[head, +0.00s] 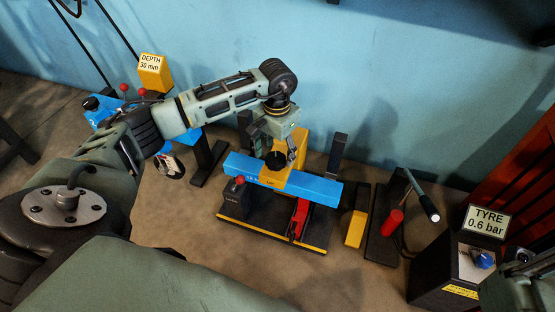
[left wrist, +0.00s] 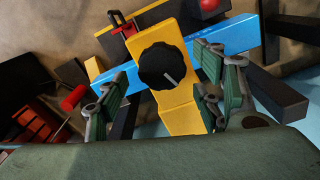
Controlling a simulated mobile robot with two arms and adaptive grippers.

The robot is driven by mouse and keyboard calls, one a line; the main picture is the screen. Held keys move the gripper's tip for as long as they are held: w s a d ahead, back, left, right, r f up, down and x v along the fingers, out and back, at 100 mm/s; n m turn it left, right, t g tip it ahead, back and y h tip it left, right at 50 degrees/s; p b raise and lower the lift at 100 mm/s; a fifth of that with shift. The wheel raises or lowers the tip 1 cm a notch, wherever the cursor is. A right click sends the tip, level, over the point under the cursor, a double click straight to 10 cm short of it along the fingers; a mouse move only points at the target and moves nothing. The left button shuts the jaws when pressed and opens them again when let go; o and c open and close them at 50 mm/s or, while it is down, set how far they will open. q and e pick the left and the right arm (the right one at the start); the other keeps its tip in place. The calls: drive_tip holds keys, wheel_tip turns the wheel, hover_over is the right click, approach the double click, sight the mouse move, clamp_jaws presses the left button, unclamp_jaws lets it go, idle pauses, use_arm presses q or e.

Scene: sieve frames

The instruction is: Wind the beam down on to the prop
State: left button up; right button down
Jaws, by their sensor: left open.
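A blue beam (head: 315,187) lies across a black stand (head: 262,226) with a yellow front stripe. A yellow block (head: 297,146) sits at the beam's middle and carries a black round knob (head: 275,160). The knob, with a pale pointer line, also shows in the left wrist view (left wrist: 163,66). A red upright piece (head: 299,218), likely the prop, stands under the beam; I cannot tell whether they touch. My left gripper (head: 284,154) is above the knob. Its open fingers (left wrist: 160,88) are on either side of the knob, apart from it.
A black box with a blue dial (head: 482,260) and a "TYRE 0.6 bar" sign (head: 486,221) stands at right. A red-handled lever stand (head: 391,222) is nearer the beam. A yellow "DEPTH 30 mm" sign (head: 153,72) is at back left. The blue wall is close behind.

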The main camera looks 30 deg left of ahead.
use_arm(q)
drive_tip(key=shift+f+b, duration=0.3)
drive_tip(key=shift+f, duration=0.9)
drive_tip(key=c, duration=1.1)
